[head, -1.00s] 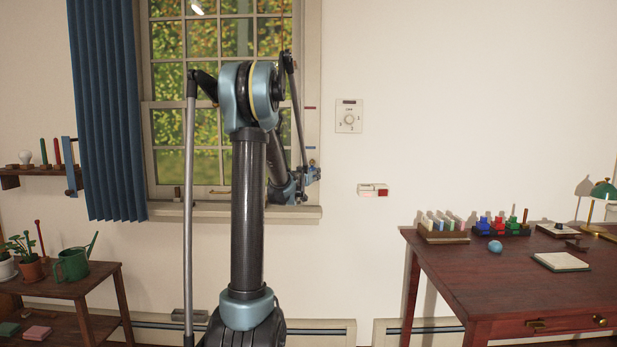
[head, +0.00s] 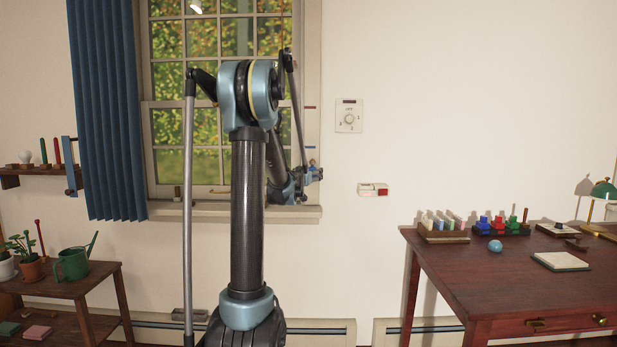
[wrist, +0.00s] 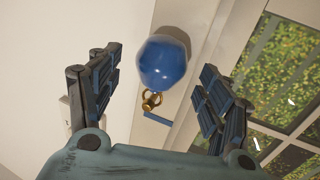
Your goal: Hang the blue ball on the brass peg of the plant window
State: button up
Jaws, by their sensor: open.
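In the wrist view the dark blue ball (wrist: 163,63) is between and beyond the two fingers of my gripper (wrist: 156,72), with a gap on each side. A brass ring and the brass peg (wrist: 151,101) show at the ball's lower edge, against the pale window casing (wrist: 150,133). The ring seems to be at the peg; I cannot tell for sure if it is around it. My gripper is open and holds nothing. In the head view my gripper (head: 312,175) is small at the window's right casing, partly behind my arm.
A blue strip (wrist: 157,118) is on the casing near the peg. The window panes (wrist: 262,85) are close on the right. In the head view, a blue curtain (head: 105,120) hangs left and a desk (head: 450,275) with a light blue sphere (head: 495,246) stands right. The wall between is mostly clear.

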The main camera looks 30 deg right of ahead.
jog(key=v, duration=1.1)
jog(key=shift+a, duration=0.2)
jog(key=shift+s, duration=0.1)
jog(key=s+a+f+n+g+y, duration=0.3)
jog(key=s+a+f, duration=0.5)
jog(key=s+a, duration=0.3)
jog(key=s+a+f+n+g+y, duration=0.3)
jog(key=s+a+f+y, duration=0.3)
jog(key=s+a, duration=0.5)
jog(key=s+a+f+n+g+y, duration=0.3)
jog(key=s+a+f, duration=0.8)
jog(key=a, duration=0.8)
jog(key=shift+s+a+n+y, duration=0.25)
jog(key=shift+n+y, duration=0.35)
jog(key=shift+y, duration=0.3)
